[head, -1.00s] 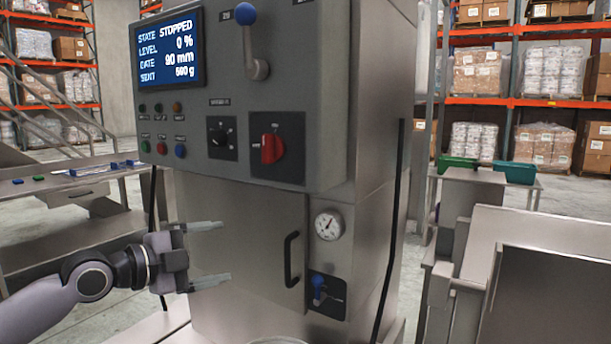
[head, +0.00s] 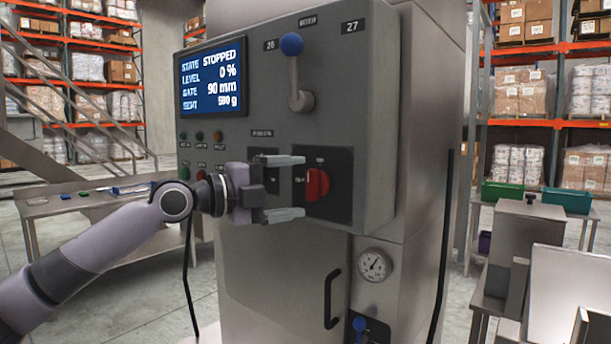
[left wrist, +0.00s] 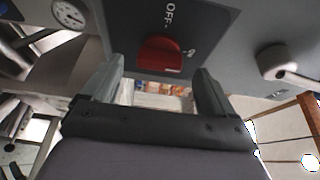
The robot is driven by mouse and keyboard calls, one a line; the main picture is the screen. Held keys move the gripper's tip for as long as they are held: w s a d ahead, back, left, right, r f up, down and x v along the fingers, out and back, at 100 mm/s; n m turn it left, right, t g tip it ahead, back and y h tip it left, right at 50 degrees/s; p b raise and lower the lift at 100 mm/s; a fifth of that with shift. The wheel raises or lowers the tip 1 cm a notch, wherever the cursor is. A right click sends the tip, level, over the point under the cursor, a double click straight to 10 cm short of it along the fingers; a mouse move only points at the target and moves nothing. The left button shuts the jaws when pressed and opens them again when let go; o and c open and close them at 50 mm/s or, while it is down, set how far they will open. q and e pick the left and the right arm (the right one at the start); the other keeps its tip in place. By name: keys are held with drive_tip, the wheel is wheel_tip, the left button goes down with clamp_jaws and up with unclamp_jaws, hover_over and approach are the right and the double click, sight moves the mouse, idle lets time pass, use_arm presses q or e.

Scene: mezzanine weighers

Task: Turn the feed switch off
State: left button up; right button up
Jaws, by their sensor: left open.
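The red rotary switch (head: 317,184) sits on a black plate (head: 335,205) at the lower right of the grey control panel. In the left wrist view the red knob (left wrist: 165,55) shows between and just beyond the fingertips, with an "OFF" label on its plate. My left gripper (head: 298,187) is open and empty, its fingers one above the other, level with the knob and pointing at it. I see no clear contact. The fingers and hand partly hide the black selector switch to the left. The display (head: 212,78) reads STOPPED. My right gripper is not in view.
A blue-knobbed lever (head: 295,75) stands above the switch. Small buttons (head: 200,136) lie under the display. A cabinet door handle (head: 333,298) and a pressure gauge (head: 374,265) are below the panel. A side table (head: 60,206) stands at left.

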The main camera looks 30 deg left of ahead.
sight(314, 184)
use_arm(q)
drive_tip(key=shift+p+x, duration=0.45)
drive_tip(key=shift+x, duration=1.05)
drive_tip(key=c, duration=1.1)
drive_tip(key=shift+o, duration=0.2)
